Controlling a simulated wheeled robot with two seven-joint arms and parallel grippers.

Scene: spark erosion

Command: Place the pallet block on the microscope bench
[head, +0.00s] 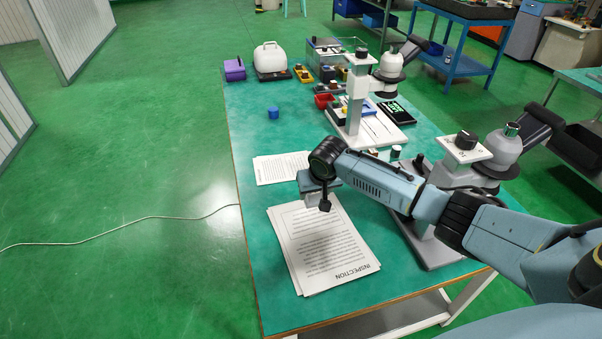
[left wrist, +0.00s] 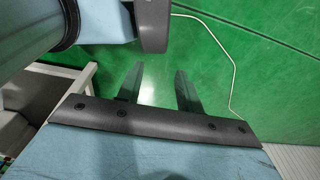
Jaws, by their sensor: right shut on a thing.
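The microscope bench (head: 298,138) has a teal top and runs away from me through the middle of the head view. My right gripper (head: 322,203) hangs over the near part of the bench, above the printed inspection sheets. It is shut on a small grey piece, seemingly the pallet block (head: 312,197), mostly hidden by the gripper and wrist. I cannot tell whether the block touches the sheets. My left gripper (left wrist: 160,90) shows in the left wrist view, with its two fingers apart, nothing between them and green floor beyond.
Inspection sheets (head: 318,246) lie at the near end. Two microscopes stand along the right side, one farther back (head: 358,95) and one nearer (head: 463,152). A small blue cylinder (head: 273,113), a purple box (head: 234,70) and a white case (head: 270,58) stand farther back. The left edge is mostly clear.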

